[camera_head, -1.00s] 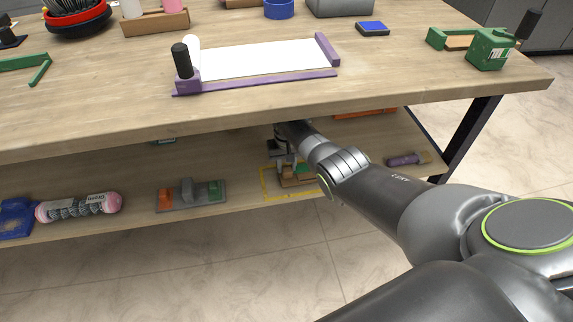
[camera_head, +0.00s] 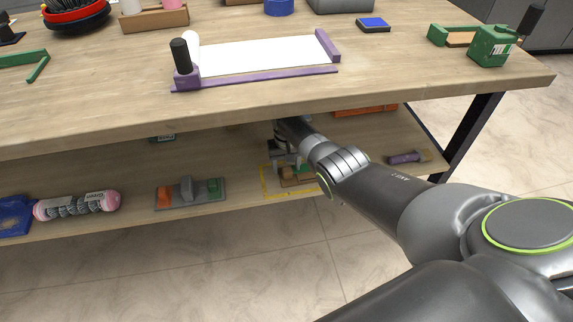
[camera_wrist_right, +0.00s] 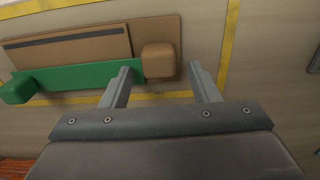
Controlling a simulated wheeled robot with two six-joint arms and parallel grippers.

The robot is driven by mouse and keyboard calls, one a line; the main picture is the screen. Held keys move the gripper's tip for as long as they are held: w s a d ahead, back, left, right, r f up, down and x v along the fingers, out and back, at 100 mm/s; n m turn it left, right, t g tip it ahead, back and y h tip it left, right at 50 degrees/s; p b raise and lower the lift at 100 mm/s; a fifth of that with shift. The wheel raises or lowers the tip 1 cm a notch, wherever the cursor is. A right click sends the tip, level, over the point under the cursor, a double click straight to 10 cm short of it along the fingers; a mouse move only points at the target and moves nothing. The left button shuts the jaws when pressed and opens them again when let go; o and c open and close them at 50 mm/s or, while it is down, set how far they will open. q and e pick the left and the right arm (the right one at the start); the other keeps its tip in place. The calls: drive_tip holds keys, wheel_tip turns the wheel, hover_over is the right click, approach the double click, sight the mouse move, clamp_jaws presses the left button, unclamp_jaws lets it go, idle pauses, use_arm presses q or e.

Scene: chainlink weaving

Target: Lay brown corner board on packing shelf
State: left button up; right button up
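The brown corner board (camera_wrist_right: 100,38) lies flat on the lower shelf (camera_head: 240,214), inside a yellow tape outline (camera_wrist_right: 232,40). A dark strip runs along it, a green bar (camera_wrist_right: 75,77) lies along its near edge, and a brown block (camera_wrist_right: 158,53) stands at its right end. In the head view the board (camera_head: 290,183) shows small below my right gripper (camera_head: 287,163). In the wrist view my right gripper (camera_wrist_right: 160,72) is open, its fingers apart on either side of the brown block, with nothing clamped. My left gripper is not in view.
The tabletop (camera_head: 100,115) overhangs the shelf just above my right arm. On the shelf, a grey tray with coloured blocks (camera_head: 190,195) and a pink-ended roll (camera_head: 77,206) lie left; a purple piece (camera_head: 404,158) lies right. A table leg (camera_head: 470,135) stands at right.

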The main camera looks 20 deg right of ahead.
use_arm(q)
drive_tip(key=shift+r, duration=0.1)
use_arm(e)
drive_tip(key=shift+r+p, duration=0.5)
drive_tip(key=shift+r, duration=0.25)
wheel_tip(320, 180, up, 4)
drive_tip(key=shift+r+p, duration=0.15)
drive_tip(key=shift+p, duration=0.95)
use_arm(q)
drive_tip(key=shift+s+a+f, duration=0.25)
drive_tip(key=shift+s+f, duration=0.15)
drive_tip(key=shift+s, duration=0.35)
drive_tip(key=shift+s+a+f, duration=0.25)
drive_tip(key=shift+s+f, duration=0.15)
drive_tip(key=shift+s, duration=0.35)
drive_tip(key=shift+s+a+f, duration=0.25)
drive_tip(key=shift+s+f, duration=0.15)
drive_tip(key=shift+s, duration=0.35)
use_arm(e)
drive_tip(key=shift+r, duration=0.85)
